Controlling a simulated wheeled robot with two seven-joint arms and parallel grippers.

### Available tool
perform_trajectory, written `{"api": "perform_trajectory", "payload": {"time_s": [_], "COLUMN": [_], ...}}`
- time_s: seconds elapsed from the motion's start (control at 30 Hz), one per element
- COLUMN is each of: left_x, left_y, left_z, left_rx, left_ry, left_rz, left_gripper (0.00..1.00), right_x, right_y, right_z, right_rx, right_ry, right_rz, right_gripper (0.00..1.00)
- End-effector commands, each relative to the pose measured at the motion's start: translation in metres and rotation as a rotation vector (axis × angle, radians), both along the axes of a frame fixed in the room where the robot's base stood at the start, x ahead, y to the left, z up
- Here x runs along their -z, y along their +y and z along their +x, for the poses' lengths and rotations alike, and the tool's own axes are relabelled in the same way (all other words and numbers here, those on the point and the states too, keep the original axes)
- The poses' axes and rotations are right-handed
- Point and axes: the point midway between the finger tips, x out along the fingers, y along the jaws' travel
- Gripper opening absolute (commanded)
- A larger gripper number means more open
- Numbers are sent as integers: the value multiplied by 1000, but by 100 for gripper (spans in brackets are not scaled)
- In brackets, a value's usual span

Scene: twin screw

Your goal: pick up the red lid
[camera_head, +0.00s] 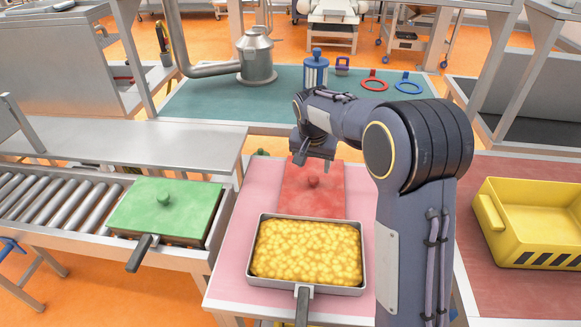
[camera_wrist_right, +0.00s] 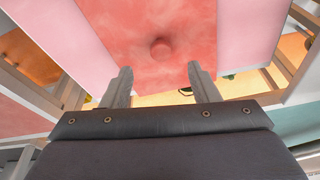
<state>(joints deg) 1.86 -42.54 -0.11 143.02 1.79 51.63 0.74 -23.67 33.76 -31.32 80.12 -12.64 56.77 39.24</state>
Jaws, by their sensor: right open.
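The red lid (camera_head: 312,203) is a flat square with a round knob, lying on the pink table top behind an open pan. My right gripper (camera_head: 314,157) is above the lid's far part, just behind the knob in the head view, and looks apart from it. In the right wrist view the lid (camera_wrist_right: 135,25) fills the top middle. Its knob shows ahead of the gap between the two spread fingers of my empty right gripper (camera_wrist_right: 157,68). My left gripper is not in view.
A pan of yellow food (camera_head: 307,251) stands in front of the red lid, its handle toward me. A green lid (camera_head: 166,207) covers a pan on the roller conveyor (camera_head: 53,200) at left. A yellow crate (camera_head: 535,220) stands at right. My right arm hides the pink table's right side.

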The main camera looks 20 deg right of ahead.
Motion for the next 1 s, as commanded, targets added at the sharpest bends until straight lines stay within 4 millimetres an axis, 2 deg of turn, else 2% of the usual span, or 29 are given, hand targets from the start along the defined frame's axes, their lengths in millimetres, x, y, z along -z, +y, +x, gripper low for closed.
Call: {"api": "perform_trajectory", "payload": {"time_s": [0.17,0.7,0.97,1.0], "left_x": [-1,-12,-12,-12], "left_y": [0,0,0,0], "left_z": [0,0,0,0], "left_rx": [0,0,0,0], "left_ry": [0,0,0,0], "left_rz": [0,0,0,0], "left_gripper": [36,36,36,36], "right_x": [11,75,78,78], "right_y": [0,-15,-16,-16], "right_z": [9,15,16,16], "right_rx": [8,7,6,6], "right_ry": [1,0,-2,-2], "right_rz": [-24,-21,-20,-20], "right_gripper": [55,55,55,51]}}
